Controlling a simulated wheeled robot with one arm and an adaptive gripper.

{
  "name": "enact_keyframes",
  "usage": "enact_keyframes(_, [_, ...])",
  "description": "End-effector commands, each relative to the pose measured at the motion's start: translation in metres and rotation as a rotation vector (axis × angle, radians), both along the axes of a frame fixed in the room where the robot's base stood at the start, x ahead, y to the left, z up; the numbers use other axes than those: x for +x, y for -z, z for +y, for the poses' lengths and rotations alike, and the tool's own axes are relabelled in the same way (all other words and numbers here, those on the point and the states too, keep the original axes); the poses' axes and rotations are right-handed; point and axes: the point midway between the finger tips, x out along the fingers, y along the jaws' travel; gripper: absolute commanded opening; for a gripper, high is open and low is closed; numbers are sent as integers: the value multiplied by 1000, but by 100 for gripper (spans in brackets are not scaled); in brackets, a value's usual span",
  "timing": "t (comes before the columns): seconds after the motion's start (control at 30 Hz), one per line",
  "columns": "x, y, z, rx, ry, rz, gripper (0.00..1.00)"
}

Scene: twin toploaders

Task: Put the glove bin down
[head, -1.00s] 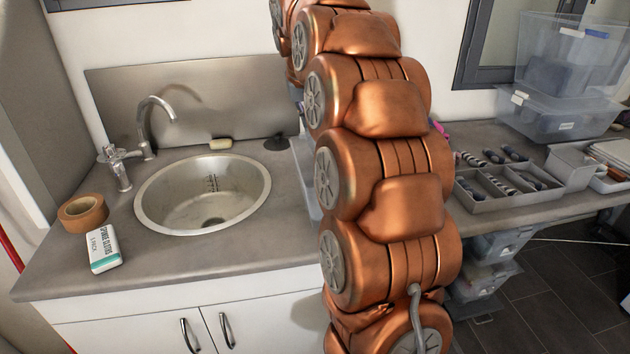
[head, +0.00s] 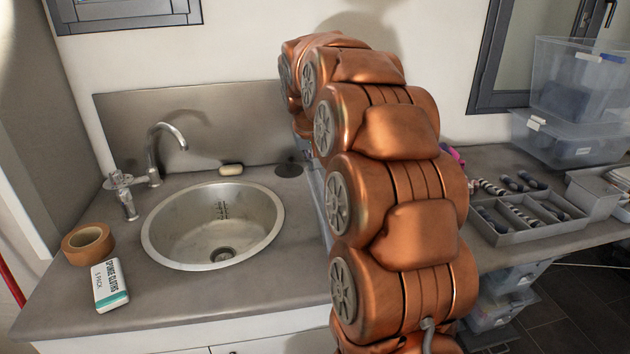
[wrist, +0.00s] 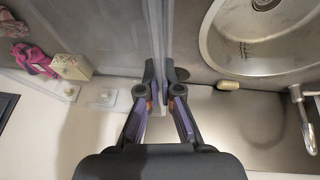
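A clear, see-through bin that I take for the glove bin (wrist: 120,35) fills the left middle of the wrist view. In the head view only a thin strip of it (head: 317,180) shows between the sink and my arm, which hides the rest. In the wrist view my gripper (wrist: 159,82) has its two fingers close together on either side of the bin's wall, pinching it. My gripper is hidden behind my arm in the head view. The bin's contents and underside are not clearly visible, and I cannot tell whether it touches the counter.
The sink (head: 213,222) and its tap (head: 160,150) lie left of the bin. A tape roll (head: 88,244) and sponge-cloth pack (head: 110,284) sit on the left counter. A grey divided tray (head: 520,215) and clear tubs (head: 570,140) stand at right. Steel backsplash (head: 215,130) is behind.

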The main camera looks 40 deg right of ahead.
Motion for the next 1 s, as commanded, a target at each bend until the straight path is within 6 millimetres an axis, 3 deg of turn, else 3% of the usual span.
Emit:
enact_keyframes(0.6, [-1,51,0,1,0,4,0])
enact_keyframes(0.87, [-1,56,0,1,0,2,0])
enact_keyframes(1.0, [-1,56,0,1,0,2,17])
